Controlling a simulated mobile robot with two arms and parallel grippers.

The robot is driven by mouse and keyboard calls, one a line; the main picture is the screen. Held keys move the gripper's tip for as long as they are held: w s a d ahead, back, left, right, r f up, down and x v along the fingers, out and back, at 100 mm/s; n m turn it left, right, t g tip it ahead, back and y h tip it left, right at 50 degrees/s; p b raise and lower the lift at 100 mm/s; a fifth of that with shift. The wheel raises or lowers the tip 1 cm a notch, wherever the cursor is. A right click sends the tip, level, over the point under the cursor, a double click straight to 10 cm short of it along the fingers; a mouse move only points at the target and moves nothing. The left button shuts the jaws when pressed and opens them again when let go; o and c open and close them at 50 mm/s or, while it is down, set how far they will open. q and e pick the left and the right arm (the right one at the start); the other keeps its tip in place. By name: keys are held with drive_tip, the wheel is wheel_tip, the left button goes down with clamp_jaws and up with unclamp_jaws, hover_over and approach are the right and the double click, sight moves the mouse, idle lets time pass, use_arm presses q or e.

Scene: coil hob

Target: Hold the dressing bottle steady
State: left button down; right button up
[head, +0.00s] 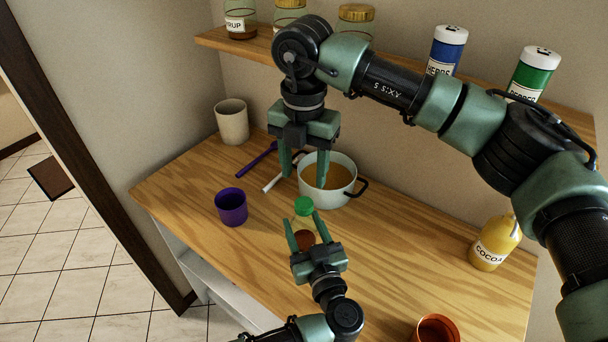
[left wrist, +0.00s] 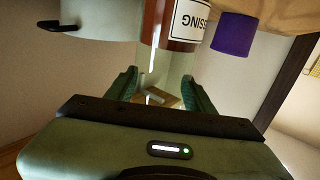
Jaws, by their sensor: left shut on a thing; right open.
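The dressing bottle (head: 304,239) has a green cap and reddish-brown contents. My left gripper (head: 303,222) is shut on it, with one finger on each side. The bottle looks upright, but its base is hidden behind the gripper.
A white pot (head: 327,199) of orange-brown liquid stands just behind the bottle. A purple cup (head: 231,208) is to its left. A beige cup (head: 232,122), a purple utensil (head: 257,158), a cocoa bottle (head: 494,244) and an orange cup (head: 436,329) are farther off. Wood between bottle and cocoa is clear.

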sight(304, 203)
drive_tip(key=m, duration=1.1)
drive_tip(key=shift+f, duration=4)
